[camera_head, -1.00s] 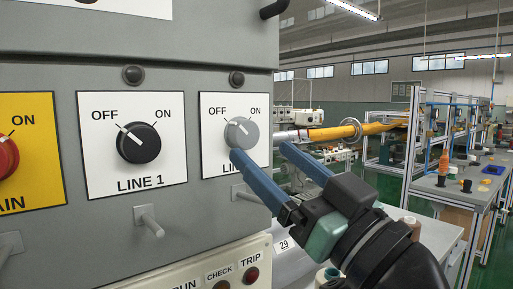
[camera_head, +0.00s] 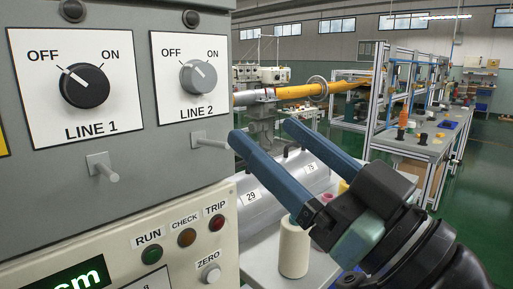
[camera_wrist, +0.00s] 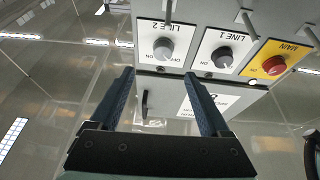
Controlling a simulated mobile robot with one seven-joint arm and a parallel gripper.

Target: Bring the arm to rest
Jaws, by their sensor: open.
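My gripper (camera_head: 262,136) is open and empty, with its two blue fingers spread apart. In the head view it is in front and to the right of the grey control panel, clear of the LINE 2 knob. The grey LINE 2 knob (camera_head: 198,77) has its white mark tilted toward OFF. The black LINE 1 knob (camera_head: 85,86) also points toward OFF. In the wrist view the fingers (camera_wrist: 160,80) reach toward the panel, which appears upside down, with the LINE 2 knob (camera_wrist: 163,48) beyond them. The red MAIN knob (camera_wrist: 274,65) shows there too.
Metal pegs (camera_head: 101,166) stick out below the knobs. A lower panel (camera_head: 150,245) carries RUN, CHECK and TRIP lamps. A yellow tube (camera_head: 300,91) and a framed workbench (camera_head: 400,130) stand further back.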

